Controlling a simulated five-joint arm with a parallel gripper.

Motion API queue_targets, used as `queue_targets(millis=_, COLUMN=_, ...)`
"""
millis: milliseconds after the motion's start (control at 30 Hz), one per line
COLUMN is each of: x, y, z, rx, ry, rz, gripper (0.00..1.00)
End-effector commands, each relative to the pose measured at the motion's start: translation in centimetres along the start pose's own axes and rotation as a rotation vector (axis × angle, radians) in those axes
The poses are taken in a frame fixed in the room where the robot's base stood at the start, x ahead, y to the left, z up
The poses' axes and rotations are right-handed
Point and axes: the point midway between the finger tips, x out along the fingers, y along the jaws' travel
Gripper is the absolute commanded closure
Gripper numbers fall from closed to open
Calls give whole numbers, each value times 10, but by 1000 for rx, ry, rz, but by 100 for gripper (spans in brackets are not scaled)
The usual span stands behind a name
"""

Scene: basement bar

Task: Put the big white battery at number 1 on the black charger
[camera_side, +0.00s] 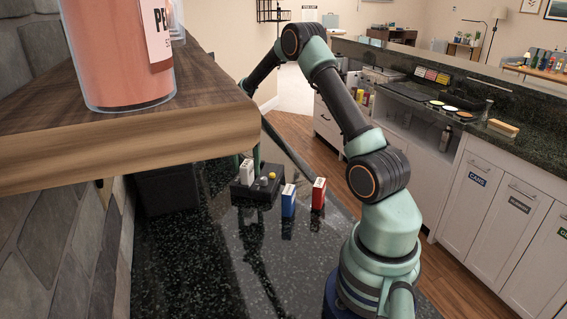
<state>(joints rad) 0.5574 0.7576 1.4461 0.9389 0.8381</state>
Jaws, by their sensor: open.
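The black charger (258,192) sits on the dark speckled counter. A big white battery (247,172) stands upright at its back left, apparently in the charger; I cannot read any slot number. A small grey piece (264,181) and a small yellow piece (272,175) show on the charger's top. My gripper (256,160) is mostly hidden behind the wooden shelf. A teal finger shows just right of the white battery, close to its top. The gripper is open; whether it touches the battery cannot be told.
A blue battery (288,201) and a red battery (318,193) stand upright right of the charger. The wooden shelf (120,150) with a pink jar (120,50) juts over the left side. The counter (210,270) in front of the charger is clear.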

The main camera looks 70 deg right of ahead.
Motion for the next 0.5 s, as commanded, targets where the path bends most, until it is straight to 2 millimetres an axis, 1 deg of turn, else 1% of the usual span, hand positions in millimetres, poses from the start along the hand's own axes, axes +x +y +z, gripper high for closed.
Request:
queue_targets(millis=167, x=-24, y=-1, z=-1, rx=0, ry=3, rz=-4, gripper=30)
queue_targets(millis=400, x=-74, y=-1, z=-1, rx=0, ry=4, rz=-5, gripper=30)
queue_targets(millis=500, x=-92, y=-1, z=-1, rx=0, ry=4, rz=-5, gripper=30)
